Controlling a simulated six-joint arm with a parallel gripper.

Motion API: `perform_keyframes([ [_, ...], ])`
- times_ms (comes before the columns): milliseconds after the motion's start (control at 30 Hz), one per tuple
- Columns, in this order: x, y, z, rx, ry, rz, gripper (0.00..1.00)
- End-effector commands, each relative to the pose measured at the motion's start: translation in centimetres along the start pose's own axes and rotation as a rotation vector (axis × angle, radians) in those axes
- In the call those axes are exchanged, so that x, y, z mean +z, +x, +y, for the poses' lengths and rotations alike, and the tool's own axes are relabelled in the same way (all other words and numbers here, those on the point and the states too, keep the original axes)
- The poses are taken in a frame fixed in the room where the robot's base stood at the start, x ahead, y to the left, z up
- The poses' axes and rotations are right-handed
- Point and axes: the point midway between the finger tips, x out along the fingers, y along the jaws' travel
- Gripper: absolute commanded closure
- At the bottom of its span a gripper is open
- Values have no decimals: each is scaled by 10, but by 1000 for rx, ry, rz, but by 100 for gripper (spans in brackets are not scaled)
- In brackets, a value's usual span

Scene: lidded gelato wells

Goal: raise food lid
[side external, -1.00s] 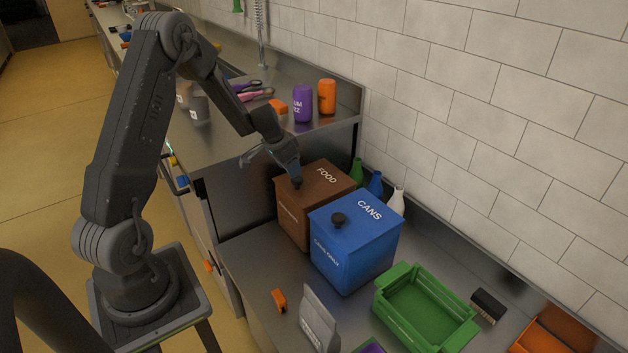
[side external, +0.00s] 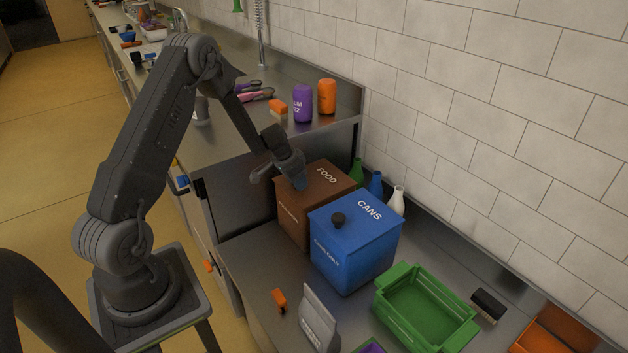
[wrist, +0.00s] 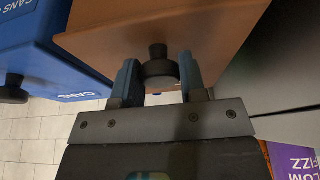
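The brown FOOD bin (side external: 297,217) stands on the lower counter, its lid (side external: 320,176) sitting flat on top. It also shows in the wrist view (wrist: 225,30). The lid's black knob (wrist: 158,68) is between the two blue fingers of my gripper (wrist: 160,78), one on each side and very close. I cannot tell whether the fingers press on it. In the side view my gripper (side external: 296,179) is down at the lid and hides the knob.
The blue CANS bin (side external: 350,255) with its black knob stands right beside the FOOD bin. Several bottles (side external: 375,184) stand behind, near the tiled wall. A green crate (side external: 425,308) is at the front right. A raised shelf with purple (side external: 303,104) and orange cans (side external: 327,97) lies behind.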

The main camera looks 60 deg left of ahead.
Motion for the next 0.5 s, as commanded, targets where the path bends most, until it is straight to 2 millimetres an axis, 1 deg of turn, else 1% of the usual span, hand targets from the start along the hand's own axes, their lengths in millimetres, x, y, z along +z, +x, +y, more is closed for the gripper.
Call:
perform_keyframes([
  [33, 0, 0, 0, 0, 0, 0, 67],
  [200, 0, 0, 0, 0, 0, 0, 82],
  [233, 0, 0, 0, 0, 0, 0, 59],
  [333, 0, 0, 0, 0, 0, 0, 49],
  [500, 0, 0, 0, 0, 0, 0, 49],
])
